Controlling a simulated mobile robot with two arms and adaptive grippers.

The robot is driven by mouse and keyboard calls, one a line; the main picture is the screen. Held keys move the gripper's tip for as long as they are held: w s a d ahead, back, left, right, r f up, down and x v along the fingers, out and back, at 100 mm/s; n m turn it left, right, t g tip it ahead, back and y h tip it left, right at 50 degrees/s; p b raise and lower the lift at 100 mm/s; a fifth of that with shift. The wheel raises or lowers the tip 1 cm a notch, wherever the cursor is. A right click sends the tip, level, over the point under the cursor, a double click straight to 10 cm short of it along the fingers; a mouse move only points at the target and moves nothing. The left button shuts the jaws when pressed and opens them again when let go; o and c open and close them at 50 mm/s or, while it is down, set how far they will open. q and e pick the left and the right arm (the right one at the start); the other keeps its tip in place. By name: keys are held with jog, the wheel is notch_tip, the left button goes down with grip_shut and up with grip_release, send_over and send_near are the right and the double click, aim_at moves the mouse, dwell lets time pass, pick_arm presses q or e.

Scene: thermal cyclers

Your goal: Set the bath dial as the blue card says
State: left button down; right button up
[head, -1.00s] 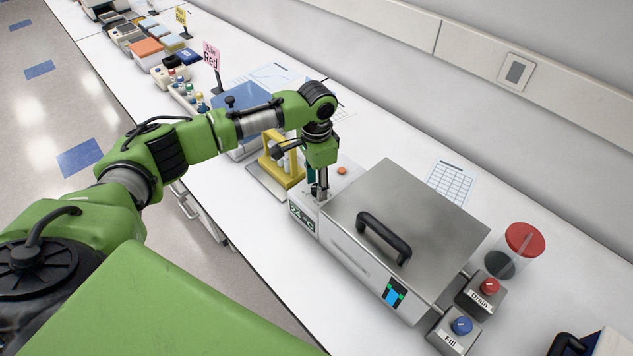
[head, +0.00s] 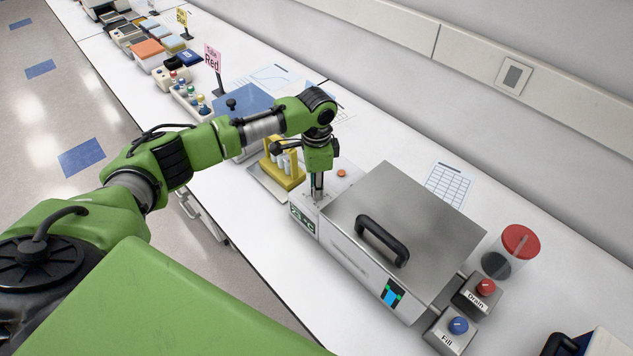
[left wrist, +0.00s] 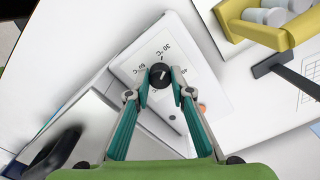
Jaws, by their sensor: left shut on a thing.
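The water bath (head: 345,240) is a grey box with a steel lid and a black handle. Its dial (left wrist: 160,75) is a small black knob on a pale panel, with temperature marks around it; "30 °C" reads beside it, the other marks are hard to read. My left gripper (left wrist: 160,88) points down and is shut on the dial, one finger on each side; it also shows in the head view (head: 317,190), where it hides the dial. I cannot tell exactly where the knob points. No blue card can be made out. My right gripper is not in view.
A yellow tube rack (head: 283,168) stands close beside the gripper. Drain (head: 484,290) and Fill (head: 458,328) buttons and a red-lidded jar (head: 518,242) are at the bath's right end. A pink "Tube Red" card (head: 212,58) stands further back. A printed sheet (head: 449,186) lies behind the bath.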

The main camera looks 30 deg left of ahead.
pick_arm(q)
jog(key=m+p, duration=0.1)
jog(key=m, duration=0.1)
jog(key=shift+r+m, duration=0.1)
jog(key=shift+m, duration=0.3)
jog(key=m+p, duration=0.1)
jog(key=m, duration=0.1)
jog(key=shift+m, duration=0.4)
jog(key=m, duration=0.2)
jog(key=shift+m, duration=0.4)
jog(key=m, duration=0.3)
jog(key=shift+w+p, duration=0.1)
jog(key=shift+p, duration=0.25)
jog(key=m, duration=0.7)
jog(key=shift+m, duration=0.4)
jog(key=m+b, duration=0.1)
jog(key=m, duration=0.4)
jog(key=shift+m+b, duration=0.5)
jog(key=shift+m, duration=0.6)
jog(key=shift+w+f+m+b, duration=0.1)
jog(key=shift+f+m+b, duration=0.15)
jog(key=shift+m+b, duration=0.4)
jog(key=m+b, duration=0.3)
jog(key=b, duration=0.7)
jog(key=shift+r+m+b, duration=0.2)
jog(key=shift+m+b, duration=0.05)
jog(key=shift+b, duration=0.85)
